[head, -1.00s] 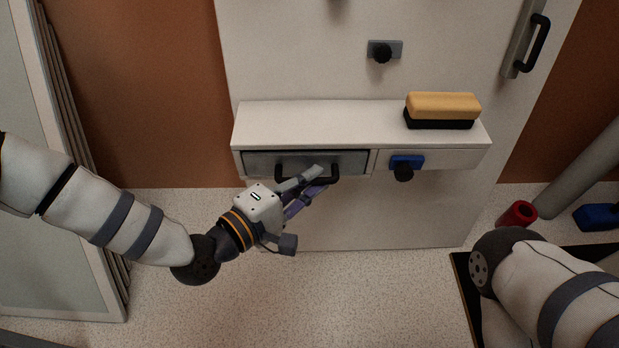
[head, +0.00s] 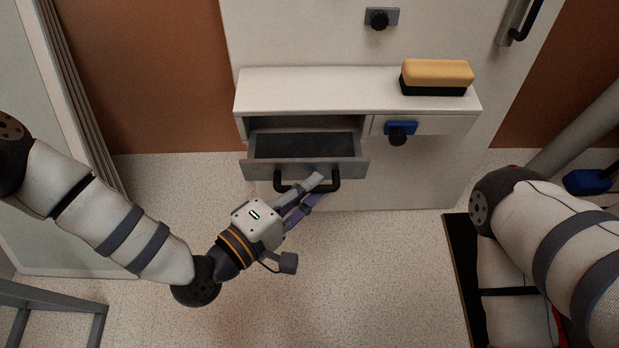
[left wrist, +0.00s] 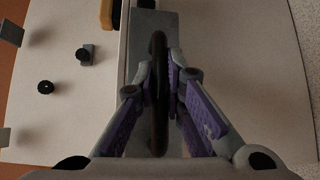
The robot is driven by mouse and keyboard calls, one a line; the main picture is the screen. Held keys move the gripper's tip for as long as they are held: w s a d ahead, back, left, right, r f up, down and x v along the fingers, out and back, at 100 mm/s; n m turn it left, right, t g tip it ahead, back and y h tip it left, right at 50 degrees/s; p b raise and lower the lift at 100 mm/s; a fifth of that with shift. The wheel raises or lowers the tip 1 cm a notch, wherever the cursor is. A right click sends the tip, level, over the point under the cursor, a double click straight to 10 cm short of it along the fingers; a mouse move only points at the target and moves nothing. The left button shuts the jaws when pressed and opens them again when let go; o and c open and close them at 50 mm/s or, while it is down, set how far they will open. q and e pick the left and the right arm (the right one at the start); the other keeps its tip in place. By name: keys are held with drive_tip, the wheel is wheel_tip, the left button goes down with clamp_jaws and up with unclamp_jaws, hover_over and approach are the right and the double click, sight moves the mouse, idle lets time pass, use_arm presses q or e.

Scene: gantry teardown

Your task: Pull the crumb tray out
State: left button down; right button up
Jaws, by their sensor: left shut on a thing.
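The crumb tray (head: 262,169) is a grey drawer with a dark inside, in the left bay of the white shelf unit. In the head view it stands partly out of its slot. Its black bar handle (head: 290,187) runs along the front; it also shows in the left wrist view (left wrist: 158,75). My left gripper (head: 320,188) is shut on the right part of this handle. In the left wrist view the purple-padded fingers (left wrist: 161,85) stand on both sides of the bar. My right arm shows at the right, but its gripper is out of view.
A yellow and black block (head: 437,77) lies on top of the white unit (head: 310,90). A blue latch with a black knob (head: 398,133) sits on the right front. A dark mat (head: 463,270) lies on the floor at right. The floor before the tray is clear.

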use_arm(q)
drive_tip(key=c, duration=1.7)
unclamp_jaws()
drive_tip(key=shift+s, duration=0.3)
drive_tip(key=shift+o, duration=0.2)
drive_tip(key=v, duration=1.2)
